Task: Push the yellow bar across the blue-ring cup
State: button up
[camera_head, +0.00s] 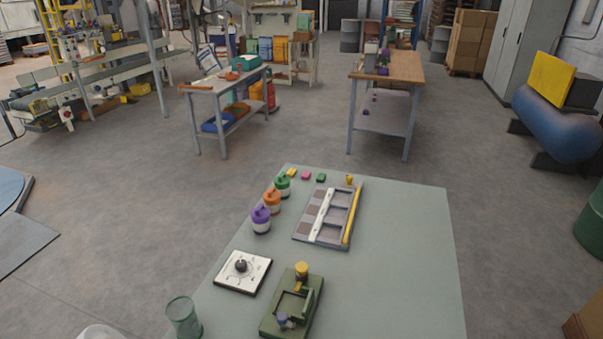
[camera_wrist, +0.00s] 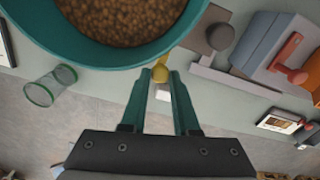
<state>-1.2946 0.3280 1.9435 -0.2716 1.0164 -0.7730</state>
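In the wrist view my gripper (camera_wrist: 160,75) has two teal fingers with a narrow gap between the tips. A yellow piece (camera_wrist: 160,72) shows at the tips, with more yellow running up and right by a vessel's rim; I cannot tell whether it is gripped. That large round vessel (camera_wrist: 75,45) has a teal rim, is full of brown pellets and is cut off by the top edge. I cannot tell whether it is the blue-ring cup. In the head view a long yellow bar (camera_head: 352,215) lies along the grey tray's right side. My gripper is not in the head view.
A clear green-rimmed cup (camera_head: 184,316) stands at the table's front left. A green fixture (camera_head: 270,320) and a white dial plate (camera_head: 258,275) are near it. Purple (camera_head: 261,220), orange and green-capped jars stand further back. The table's right side (camera_head: 410,260) is clear.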

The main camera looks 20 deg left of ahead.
grip_shut()
dwell(0.9)
jog(key=w, duration=1.1)
jog(key=o, duration=0.8)
grip_release()
